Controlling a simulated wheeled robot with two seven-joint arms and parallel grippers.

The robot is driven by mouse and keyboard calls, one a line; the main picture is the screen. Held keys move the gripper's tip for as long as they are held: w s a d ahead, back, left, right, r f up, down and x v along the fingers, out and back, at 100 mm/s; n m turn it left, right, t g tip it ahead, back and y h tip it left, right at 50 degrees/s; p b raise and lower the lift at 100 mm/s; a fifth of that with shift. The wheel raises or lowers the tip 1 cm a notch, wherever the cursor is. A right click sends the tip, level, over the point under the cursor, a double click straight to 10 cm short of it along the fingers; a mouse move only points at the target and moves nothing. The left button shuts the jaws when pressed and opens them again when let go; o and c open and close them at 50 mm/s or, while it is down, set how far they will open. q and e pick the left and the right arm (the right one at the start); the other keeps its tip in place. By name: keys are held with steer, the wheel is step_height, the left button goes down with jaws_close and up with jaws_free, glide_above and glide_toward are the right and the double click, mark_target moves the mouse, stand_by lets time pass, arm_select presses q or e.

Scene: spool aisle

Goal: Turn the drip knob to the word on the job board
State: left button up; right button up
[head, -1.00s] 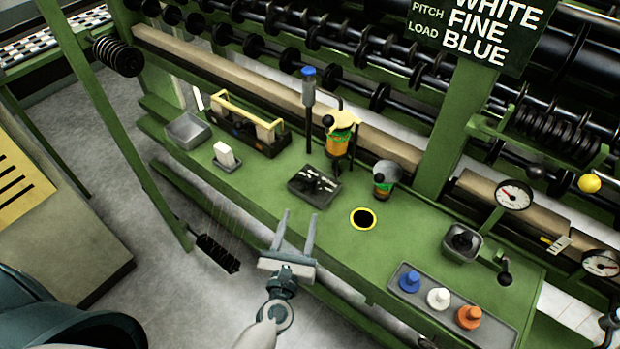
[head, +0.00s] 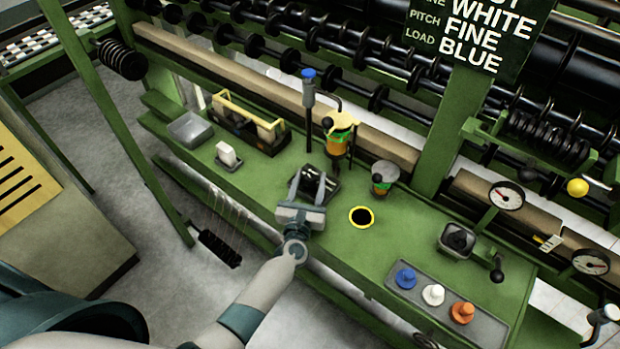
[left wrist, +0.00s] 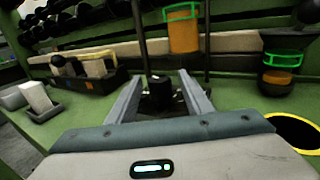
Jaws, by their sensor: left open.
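The job board (head: 470,35) hangs at the upper right in the head view; its top is cut off. Its readable words are WHITE, FINE beside PITCH, and BLUE beside LOAD. My left gripper (head: 314,178) is open above the dark tray (head: 331,196) on the green bench. In the left wrist view a black knob-like piece (left wrist: 158,92) shows between the open fingers (left wrist: 160,76), with no visible grip on it. An orange and green oiler (head: 340,140) with a yellow top stands just behind. I cannot tell which part is the drip knob.
A cup with a grey funnel (head: 383,178) and a yellow-rimmed hole (head: 361,217) lie right of the gripper. A blue-topped post (head: 309,95) rises behind it. A tray of blue, white and orange pegs (head: 478,325) sits at front right.

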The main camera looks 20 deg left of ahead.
arm_select(q)
steer(key=shift+w, duration=0.1)
steer(key=c, duration=1.1)
steer(key=shift+o, duration=0.2)
